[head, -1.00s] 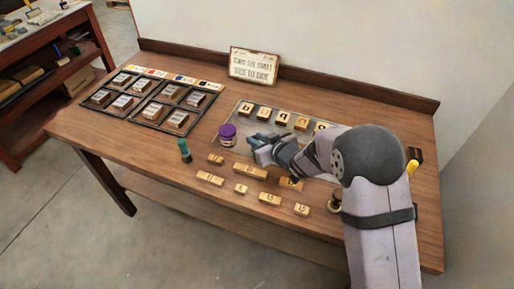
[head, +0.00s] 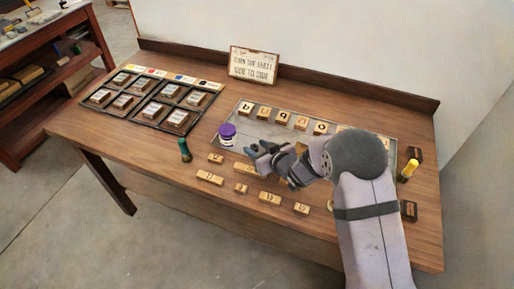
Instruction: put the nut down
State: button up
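My gripper (head: 257,151) is over the middle of the wooden table (head: 150,160), just right of the purple-lidded jar (head: 227,137). It points left, near the front edge of the grey plate (head: 232,117) with the letter blocks. Its dark fingers are small in the head view, and I cannot tell how far apart they are. I cannot make out a nut, either between the fingers or on the table. My wrist and forearm hide part of the plate and the table to the right of the gripper.
Wooden number blocks (head: 270,198) lie in front of the gripper. A green-handled tool (head: 185,150) stands to the left. A dark compartmented tray (head: 152,101) is at the back left. A yellow-topped item (head: 408,171) stands at the right. The table's front left is clear.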

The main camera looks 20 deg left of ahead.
jog(key=shift+r, duration=0.15)
jog(key=shift+r, duration=0.15)
jog(key=b+v, duration=0.1)
jog(key=v, duration=1.1)
dwell(0.4)
jog(key=d+r+m+g+h+p, duration=0.1)
jog(key=d+r+h+p, duration=0.15)
jog(key=d, duration=0.55)
jog(key=d+r+m+h+p, duration=0.15)
jog(key=d+h, duration=0.25)
jog(key=d, duration=0.5)
jog(key=d+r+m+g+h+p, duration=0.1)
jog(key=d+h+p, duration=0.15)
jog(key=d, duration=0.55)
jog(key=s+d+m+g, duration=0.2)
jog(key=s+m, duration=0.1)
jog(key=s, duration=0.7)
jog(key=s+d+m+g+b, duration=0.1)
jog(key=s+d+m+g, duration=0.2)
jog(key=s, duration=0.7)
jog(key=shift+s+d+f+m+g+h, duration=0.25)
jog(key=shift+s+f+m+g+h, duration=0.05)
jog(key=shift+f+m, duration=0.2)
